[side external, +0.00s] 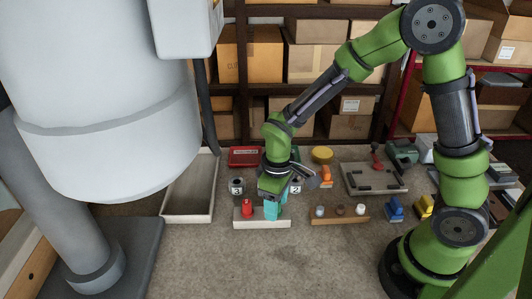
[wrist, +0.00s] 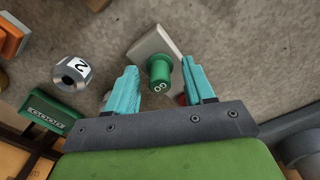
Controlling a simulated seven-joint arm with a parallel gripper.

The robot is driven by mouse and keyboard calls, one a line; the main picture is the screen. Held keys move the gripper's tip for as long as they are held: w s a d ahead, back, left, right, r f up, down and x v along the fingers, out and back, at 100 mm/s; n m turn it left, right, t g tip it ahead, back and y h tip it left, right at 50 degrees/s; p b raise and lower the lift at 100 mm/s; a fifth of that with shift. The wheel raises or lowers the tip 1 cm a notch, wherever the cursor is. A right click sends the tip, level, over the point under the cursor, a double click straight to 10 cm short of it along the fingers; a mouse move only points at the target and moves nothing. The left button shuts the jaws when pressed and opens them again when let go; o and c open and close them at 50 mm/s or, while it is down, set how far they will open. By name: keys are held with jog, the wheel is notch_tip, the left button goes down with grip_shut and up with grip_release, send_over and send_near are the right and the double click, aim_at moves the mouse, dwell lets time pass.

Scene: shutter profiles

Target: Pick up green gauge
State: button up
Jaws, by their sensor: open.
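The green gauge (wrist: 159,69) is a short green cylinder with pale markings on its end. In the wrist view it stands on a pale block (wrist: 150,43), between my gripper's two teal fingers (wrist: 160,66), with a gap on each side. My gripper is open and holds nothing. In the side view my gripper (side external: 272,209) points down over the right part of the white block (side external: 262,224). The green gauge is hidden there by the fingers. A red gauge (side external: 247,207) stands on the left part of the same block.
A numbered cylinder (side external: 236,186) stands behind the block, and a numbered one shows in the wrist view (wrist: 73,73). An empty tray (side external: 190,190) lies to the left. A brown rack (side external: 339,218) with small pegs lies to the right. The bench in front is clear.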

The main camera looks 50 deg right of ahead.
grip_shut()
dwell(0.3)
notch_tip(320, 180, up, 9)
jog(key=shift+f, duration=0.1)
jog(key=w+d, duration=0.1)
jog(key=w, duration=1.4)
jog(key=shift+w, duration=0.15)
jog(key=shift+f, duration=0.1)
